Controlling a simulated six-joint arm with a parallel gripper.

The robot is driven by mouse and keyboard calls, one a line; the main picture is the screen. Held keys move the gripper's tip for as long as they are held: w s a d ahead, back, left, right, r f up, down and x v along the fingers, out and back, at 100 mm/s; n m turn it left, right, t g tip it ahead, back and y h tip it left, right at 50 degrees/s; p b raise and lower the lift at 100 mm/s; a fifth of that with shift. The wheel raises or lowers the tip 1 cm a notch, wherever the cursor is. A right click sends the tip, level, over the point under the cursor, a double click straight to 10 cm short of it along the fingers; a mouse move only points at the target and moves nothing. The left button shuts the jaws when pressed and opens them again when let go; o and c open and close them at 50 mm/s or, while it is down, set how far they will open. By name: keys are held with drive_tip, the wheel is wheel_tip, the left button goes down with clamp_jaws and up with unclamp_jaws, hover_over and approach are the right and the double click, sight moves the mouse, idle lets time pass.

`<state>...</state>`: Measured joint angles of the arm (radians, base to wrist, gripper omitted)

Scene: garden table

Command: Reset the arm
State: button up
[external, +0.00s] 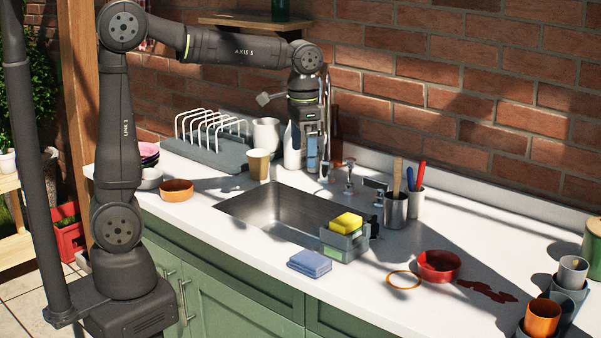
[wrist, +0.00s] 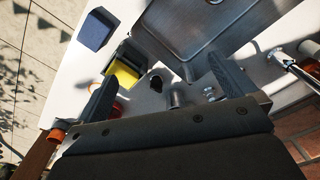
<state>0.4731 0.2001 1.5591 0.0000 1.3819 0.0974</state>
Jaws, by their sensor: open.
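My arm reaches over the back of the sink in the external view, with my gripper (external: 312,166) pointing down near the faucet area. In the wrist view my gripper (wrist: 166,86) is open, its two dark fingers well apart with nothing held between them. The steel sink (external: 275,215) lies below and in front of it; its basin also shows at the top of the wrist view (wrist: 190,22). The exact height of the fingertips above the counter is hard to tell.
A yellow sponge (external: 346,222) sits in a caddy at the sink's right corner. A blue cloth (external: 309,263) lies in front. A dish rack (external: 208,142), a white pitcher (external: 266,134) and a tan cup (external: 258,164) stand left of my gripper. A utensil cup (external: 395,209) stands right.

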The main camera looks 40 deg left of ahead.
drive_tip(key=w+a+n, duration=0.2)
drive_tip(key=a, duration=0.6)
drive_tip(key=w+a+n, duration=0.2)
drive_tip(key=a, duration=0.6)
drive_tip(key=shift+w+r, duration=0.25)
drive_tip(key=shift+r, duration=0.1)
